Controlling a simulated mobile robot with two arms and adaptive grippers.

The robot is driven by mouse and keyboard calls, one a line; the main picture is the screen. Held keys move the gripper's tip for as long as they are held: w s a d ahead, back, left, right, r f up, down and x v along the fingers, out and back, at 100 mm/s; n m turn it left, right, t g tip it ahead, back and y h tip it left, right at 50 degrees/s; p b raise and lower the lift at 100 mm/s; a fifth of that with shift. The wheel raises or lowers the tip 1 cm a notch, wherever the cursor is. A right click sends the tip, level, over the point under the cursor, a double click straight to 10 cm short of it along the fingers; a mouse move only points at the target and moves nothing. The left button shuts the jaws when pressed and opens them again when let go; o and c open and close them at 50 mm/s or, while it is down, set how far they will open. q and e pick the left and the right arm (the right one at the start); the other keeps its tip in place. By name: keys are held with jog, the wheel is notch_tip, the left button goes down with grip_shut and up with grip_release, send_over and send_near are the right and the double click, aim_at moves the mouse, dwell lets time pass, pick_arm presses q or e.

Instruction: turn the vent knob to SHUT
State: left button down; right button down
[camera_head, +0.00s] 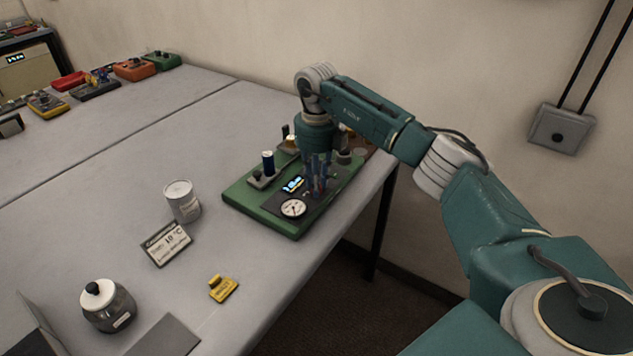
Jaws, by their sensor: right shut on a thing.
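The green-based device (262,216) sits near the right edge of the table. It carries a dark panel with a small lit display (293,184) and a round white dial gauge (293,208). My right gripper (318,190) points down over this panel, its fingers shut. The thing between them is mostly hidden; by its place it seems to be the vent knob. The knob's pointer and the word SHUT cannot be read. My left gripper is not in view.
Several coloured devices sit at the far left. My right forearm crosses above the table's right edge. The table's middle is clear.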

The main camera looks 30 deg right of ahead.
jog(key=n, duration=0.8)
jog(key=shift+n, duration=0.3)
jog(key=n, duration=0.4)
jog(key=shift+n+b, duration=0.3)
jog(key=shift+b, duration=0.1)
jog(key=shift+n, duration=1.9)
jog(key=c, duration=1.8)
grip_release()
